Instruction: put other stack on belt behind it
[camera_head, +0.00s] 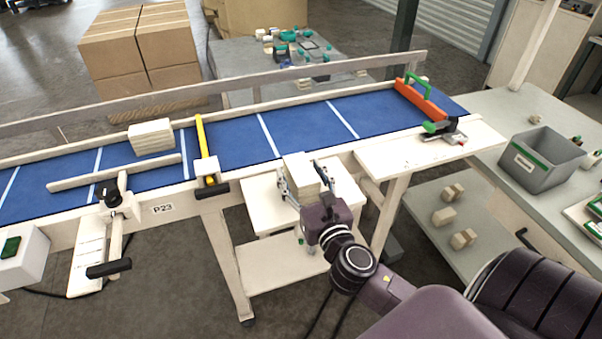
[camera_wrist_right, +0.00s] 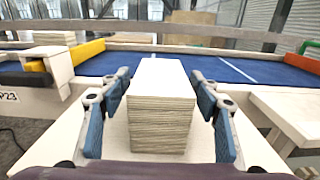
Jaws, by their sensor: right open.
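A cream stack of thin sheets (camera_head: 301,172) stands on a small white shelf (camera_head: 262,210) in front of the belt. It fills the middle of the right wrist view (camera_wrist_right: 161,105), upright. My right gripper (camera_head: 302,186) is open, with one blue-padded finger on each side of the stack; gaps show between the pads and the stack. Another stack (camera_head: 151,137) lies on the blue belt (camera_head: 300,130) at the left, and also shows in the right wrist view (camera_wrist_right: 50,38). The belt runs behind the near stack. My left gripper is not in view.
A yellow bar (camera_head: 204,150) crosses the belt left of the near stack. An orange stop (camera_head: 421,99) with a green handle sits at the right end. The belt between them is clear. A grey bin (camera_head: 541,160) stands on the right table.

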